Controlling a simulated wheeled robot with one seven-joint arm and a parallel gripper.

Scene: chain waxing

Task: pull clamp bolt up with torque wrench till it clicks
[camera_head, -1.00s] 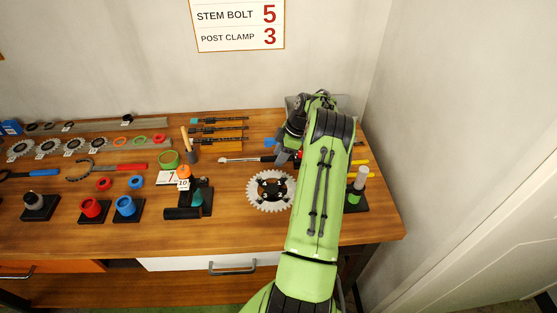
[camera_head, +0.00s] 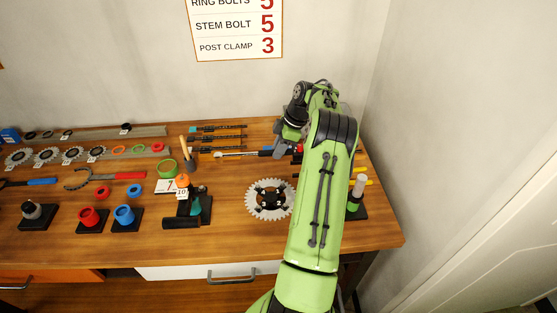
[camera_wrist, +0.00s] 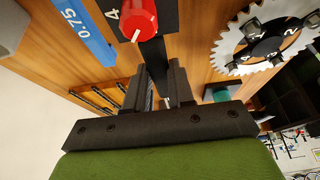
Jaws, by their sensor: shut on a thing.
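The torque wrench (camera_head: 232,154), with a silver shaft and a dark handle, lies roughly level at the back of the bench, its head to the left. My gripper (camera_head: 281,151) is at its handle end. In the wrist view my gripper (camera_wrist: 156,88) is shut on a dark bar (camera_wrist: 153,62), which seems to be the handle. The wrench seems raised a little off the bench. I cannot pick out the clamp bolt for certain. A sign (camera_head: 240,46) on the wall reads POST CLAMP 3.
A toothed chainring (camera_head: 252,205) lies in front of my gripper. A red dial (camera_wrist: 138,18) marked 4 and a blue gauge (camera_wrist: 85,32) marked 0.75 show near the fingers. A post on a black base (camera_head: 357,211) stands to the right. Tools crowd the left.

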